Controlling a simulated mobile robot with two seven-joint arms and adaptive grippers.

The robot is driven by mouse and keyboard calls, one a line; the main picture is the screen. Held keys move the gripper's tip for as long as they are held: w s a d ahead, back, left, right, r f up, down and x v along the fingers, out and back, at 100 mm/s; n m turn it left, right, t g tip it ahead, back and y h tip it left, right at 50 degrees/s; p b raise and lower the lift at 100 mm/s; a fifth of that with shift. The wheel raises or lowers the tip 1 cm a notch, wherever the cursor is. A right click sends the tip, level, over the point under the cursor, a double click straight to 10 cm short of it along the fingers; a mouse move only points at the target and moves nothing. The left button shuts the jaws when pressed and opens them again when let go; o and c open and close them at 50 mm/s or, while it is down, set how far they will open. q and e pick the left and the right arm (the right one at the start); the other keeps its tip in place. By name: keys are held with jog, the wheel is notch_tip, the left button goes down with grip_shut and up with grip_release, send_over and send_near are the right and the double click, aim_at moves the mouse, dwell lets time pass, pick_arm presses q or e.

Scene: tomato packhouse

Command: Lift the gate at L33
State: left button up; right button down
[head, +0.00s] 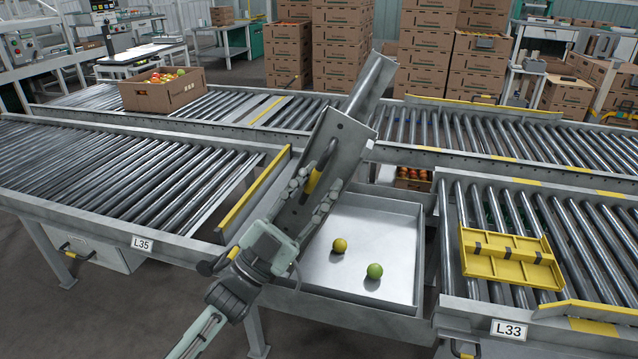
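A tilted grey metal panel (345,130) with a yellow-gripped handle (314,181) rises across the gap between the roller conveyor marked L35 and the one marked L33. I cannot tell whether this panel is the gate. My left gripper (319,180) reaches up from the lower left, in front of the panel. Its fingers stand apart on either side of the handle; contact is not clear. The L33 label (509,329) is on the front rail at lower right. A yellow plate with dark clips (500,268) lies on the rollers above that label. My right gripper is out of view.
A metal tray (400,220) in the gap holds a yellow tomato (340,245) and a green one (374,271). The L35 label (142,243) is at left. A carton of tomatoes (160,96) sits on the back conveyor. Stacked cartons (340,40) stand behind.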

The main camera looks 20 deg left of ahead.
pick_arm(q)
jog(key=v, duration=1.1)
jog(key=shift+s+f, duration=0.2)
jog(key=shift+s, duration=0.05)
jog(key=shift+a, duration=0.1)
jog(key=w+a+f+n+g+y, duration=0.1)
jog(key=a+f+n+g+y, duration=0.2)
jog(key=f, duration=0.5)
jog(key=w+a+f+n+g+y, duration=0.1)
jog(key=f+n+g+y, duration=0.15)
jog(key=f+y, duration=0.35)
jog(key=a+f+n+g+y, duration=0.2)
jog(key=f+n+y, duration=0.1)
jog(key=f, duration=0.6)
jog(key=s+f+n+g+y, duration=0.1)
jog(key=s+f+g, duration=0.4)
jog(key=s+f, duration=0.2)
jog(key=s+a+f+n+g+y, duration=0.1)
jog(key=s+f+g, duration=0.4)
jog(key=s, duration=0.6)
jog(key=shift+f+y, duration=0.3)
jog(key=shift+f, duration=0.65)
